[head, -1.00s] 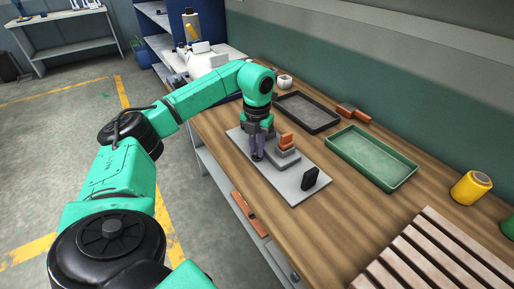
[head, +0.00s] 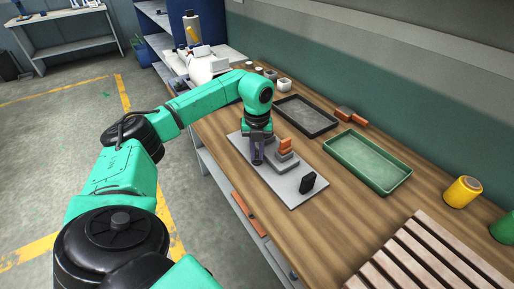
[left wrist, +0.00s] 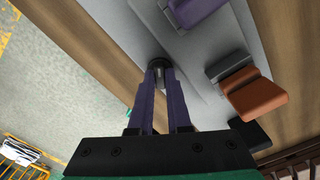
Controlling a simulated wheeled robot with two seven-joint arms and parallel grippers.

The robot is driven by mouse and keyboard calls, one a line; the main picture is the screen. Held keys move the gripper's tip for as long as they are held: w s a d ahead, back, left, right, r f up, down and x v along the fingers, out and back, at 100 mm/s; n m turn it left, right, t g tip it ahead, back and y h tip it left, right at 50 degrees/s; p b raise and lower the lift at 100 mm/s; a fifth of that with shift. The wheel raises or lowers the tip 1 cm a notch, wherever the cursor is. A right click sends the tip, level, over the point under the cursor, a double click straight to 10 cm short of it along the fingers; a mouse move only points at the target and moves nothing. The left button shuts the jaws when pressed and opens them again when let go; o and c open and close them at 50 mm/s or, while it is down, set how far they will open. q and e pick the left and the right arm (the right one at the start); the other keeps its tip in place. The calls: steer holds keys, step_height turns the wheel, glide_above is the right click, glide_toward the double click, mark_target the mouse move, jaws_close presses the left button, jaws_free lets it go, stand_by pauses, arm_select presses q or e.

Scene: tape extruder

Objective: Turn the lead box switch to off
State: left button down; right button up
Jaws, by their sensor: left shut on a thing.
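A grey plate (head: 287,188) lies on the wooden bench. It carries an orange piece (head: 285,145) on a stepped grey block (head: 283,162) and an upright black block (head: 307,182) near its front end. My left gripper (head: 257,161) is low over the plate, left of the orange piece. In the left wrist view its purple fingers (left wrist: 158,75) are together on a small dark round piece (left wrist: 158,63) at the plate. The orange piece (left wrist: 256,93) is to the right, and a purple part (left wrist: 196,12) is at the top. The fingers partly hide the dark piece. No readable switch label shows.
A black tray (head: 332,125) and a green tray (head: 340,150) lie behind the plate. A yellow spool (head: 462,192) and a slatted wooden rack (head: 425,250) are to the right. White cups (head: 284,84) stand beyond my arm. Bare bench shows between plate and green tray.

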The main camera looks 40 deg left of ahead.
mark_target(257, 156)
arm_select(q)
steer(key=n+p, duration=0.2)
steer(key=n, duration=0.2)
steer(key=shift+r, duration=0.15)
steer(key=shift+n+p, duration=0.45)
steer(key=shift+n, duration=0.75)
steer(key=c, duration=0.9)
jaws_free()
steer(key=shift+o, duration=0.2)
step_height(257, 156, up, 14)
steer(key=shift+r, duration=0.15)
